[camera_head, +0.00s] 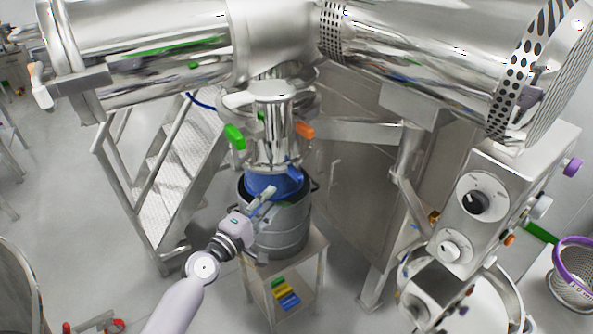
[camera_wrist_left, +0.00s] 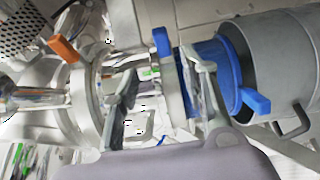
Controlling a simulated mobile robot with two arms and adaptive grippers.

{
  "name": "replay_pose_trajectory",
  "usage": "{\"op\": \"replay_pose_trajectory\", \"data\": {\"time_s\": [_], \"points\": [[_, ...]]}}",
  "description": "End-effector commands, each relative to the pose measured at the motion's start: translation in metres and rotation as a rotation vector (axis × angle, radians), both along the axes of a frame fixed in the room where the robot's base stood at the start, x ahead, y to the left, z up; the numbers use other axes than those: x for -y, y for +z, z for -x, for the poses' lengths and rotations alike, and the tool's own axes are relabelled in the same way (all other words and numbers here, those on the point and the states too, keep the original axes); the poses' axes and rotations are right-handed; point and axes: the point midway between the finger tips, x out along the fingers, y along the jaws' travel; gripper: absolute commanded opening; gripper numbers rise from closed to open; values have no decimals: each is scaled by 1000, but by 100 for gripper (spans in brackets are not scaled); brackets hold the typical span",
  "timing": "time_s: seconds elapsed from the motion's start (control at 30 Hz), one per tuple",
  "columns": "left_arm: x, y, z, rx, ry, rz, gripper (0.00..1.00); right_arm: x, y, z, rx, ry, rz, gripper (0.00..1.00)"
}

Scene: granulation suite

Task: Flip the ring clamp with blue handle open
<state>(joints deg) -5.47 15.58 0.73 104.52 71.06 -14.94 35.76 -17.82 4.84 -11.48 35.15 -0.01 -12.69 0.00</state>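In the head view a metal discharge pipe (camera_head: 273,140) runs down to a blue sleeve (camera_head: 270,184) in the mouth of a grey drum (camera_head: 283,235). My left gripper (camera_head: 268,200) is at the drum's upper front, beside the sleeve. In the left wrist view its two fingers (camera_wrist_left: 165,72) are spread, with the metal ring (camera_wrist_left: 172,88) seen between and beyond them. A blue handle (camera_wrist_left: 253,100) juts out near the sleeve, right of the fingers; another blue piece (camera_wrist_left: 162,42) stands at the ring's upper edge. I cannot tell whether the fingers touch the ring. My right gripper is not in view.
A green handle (camera_head: 235,136) and an orange handle (camera_head: 305,131) sit higher on the pipe. The drum stands on a small metal table (camera_head: 314,250). Metal steps (camera_head: 160,190) stand to the left, a control box (camera_head: 480,205) to the right. Large metal cylinders hang above.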

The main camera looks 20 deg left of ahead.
Motion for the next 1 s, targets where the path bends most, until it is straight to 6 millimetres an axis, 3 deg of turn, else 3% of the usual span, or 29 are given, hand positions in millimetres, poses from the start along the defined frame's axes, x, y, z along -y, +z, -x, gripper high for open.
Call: {"op": "replay_pose_trajectory", "data": {"time_s": [0.3, 0.5, 0.7, 1.0], "points": [[19, 2, -68, 2, 0, 1, 40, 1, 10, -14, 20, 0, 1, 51], [28, 0, -102, 0, 0, -1, 40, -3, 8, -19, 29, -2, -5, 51], [33, 0, -118, -1, 0, -1, 40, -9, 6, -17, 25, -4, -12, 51], [34, 0, -121, 0, 0, -2, 40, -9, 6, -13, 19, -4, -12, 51]]}}
